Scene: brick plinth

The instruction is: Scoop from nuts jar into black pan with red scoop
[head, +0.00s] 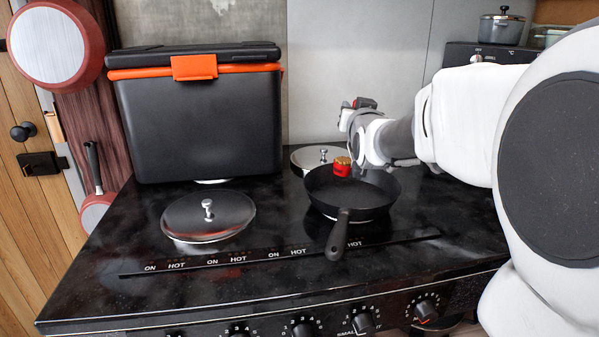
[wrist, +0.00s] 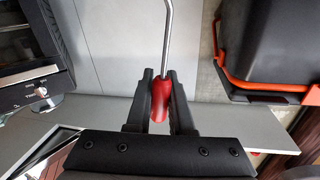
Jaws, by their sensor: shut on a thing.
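The black pan (head: 376,190) sits on the dark stove top at right of centre, its handle pointing to the front. My gripper (wrist: 161,75) is shut on the red handle of the red scoop (wrist: 160,103), with its thin metal rod running up out of the wrist view. In the head view the red cup of the scoop (head: 342,170) shows over the pan, with a brownish heap of nuts (head: 342,161) at its top. The cup looks upright. I cannot tell its exact height above the pan floor. The nuts jar is not in view.
A round lidded burner (head: 207,217) is left of the pan, and another lid (head: 312,155) lies behind it. A black box with an orange latch (head: 195,125) stands at the back left. The stove's front left is clear. Knobs line the front edge.

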